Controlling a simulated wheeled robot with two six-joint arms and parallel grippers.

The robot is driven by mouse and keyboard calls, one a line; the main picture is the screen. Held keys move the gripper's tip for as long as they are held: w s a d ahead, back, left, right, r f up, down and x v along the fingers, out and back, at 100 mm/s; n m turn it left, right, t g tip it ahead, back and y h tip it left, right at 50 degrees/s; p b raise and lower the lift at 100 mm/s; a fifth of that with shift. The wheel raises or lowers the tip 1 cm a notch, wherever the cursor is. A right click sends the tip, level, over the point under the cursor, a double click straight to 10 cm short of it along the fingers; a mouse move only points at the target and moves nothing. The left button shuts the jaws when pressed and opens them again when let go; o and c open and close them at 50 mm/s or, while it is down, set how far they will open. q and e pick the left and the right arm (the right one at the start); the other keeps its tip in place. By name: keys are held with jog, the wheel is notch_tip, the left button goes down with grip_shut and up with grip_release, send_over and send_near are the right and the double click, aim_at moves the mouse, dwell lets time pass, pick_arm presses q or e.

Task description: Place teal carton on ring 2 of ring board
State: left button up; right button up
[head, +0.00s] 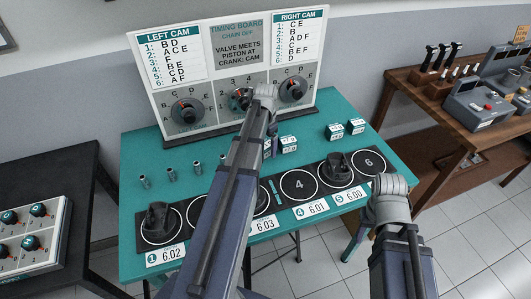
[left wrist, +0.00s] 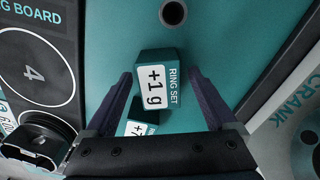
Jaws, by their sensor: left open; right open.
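A teal carton with a white "+1 g" label and "RING SET" on its side (left wrist: 158,82) stands between the spread fingers of my open left gripper (left wrist: 163,85), with gaps at both sides. A second teal "+1 g" carton (left wrist: 140,127) is close behind it, partly hidden. In the head view the pair (head: 288,143) is beside my left gripper (head: 268,145), which my arm partly covers. The black ring board (head: 322,176) lies along the table's front; my left arm hides ring 2. My right gripper (head: 378,222) is at the front right, fingers mostly hidden by its wrist, holding nothing visible.
Two more teal cartons (head: 346,129) stand farther right on the teal table (head: 135,190). Dark pistons stand on ring 1 (head: 158,220) and ring 5 (head: 338,164). Small metal pins (head: 171,174) stand at left. The timing board (head: 235,70) rises at the back.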

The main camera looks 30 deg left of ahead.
aim_at(266, 144)
pick_arm(q)
jog(key=shift+r, duration=0.1)
jog(key=shift+c, duration=0.2)
grip_shut()
dwell(0.4)
jog(key=shift+r, duration=0.1)
notch_tip(266, 144, up, 10)
jog(key=p, duration=1)
